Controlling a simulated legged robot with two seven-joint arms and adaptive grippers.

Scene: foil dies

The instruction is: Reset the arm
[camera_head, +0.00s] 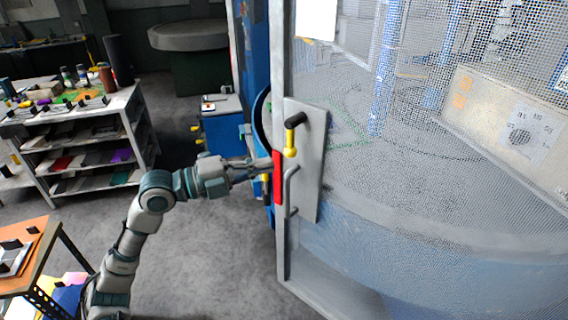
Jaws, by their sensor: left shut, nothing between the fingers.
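My left arm (135,235) comes in from the lower left and reaches to the frame of a mesh door. My left gripper (262,166) is shut and empty, at the door's edge beside a red block (277,178). Its fingertips are partly hard to make out there, and I cannot tell whether they touch the door. A grey plate (306,160) on the door carries a black-and-yellow handle (291,138) and a grey bent pull (289,190). My right gripper is not in view.
The mesh door (420,180) fills the right side. A shelf unit (85,140) with foils and bottles stands at the left. An orange-topped table (25,260) is at the lower left. A blue cabinet (222,130) stands behind the gripper. Grey floor (200,265) is clear between.

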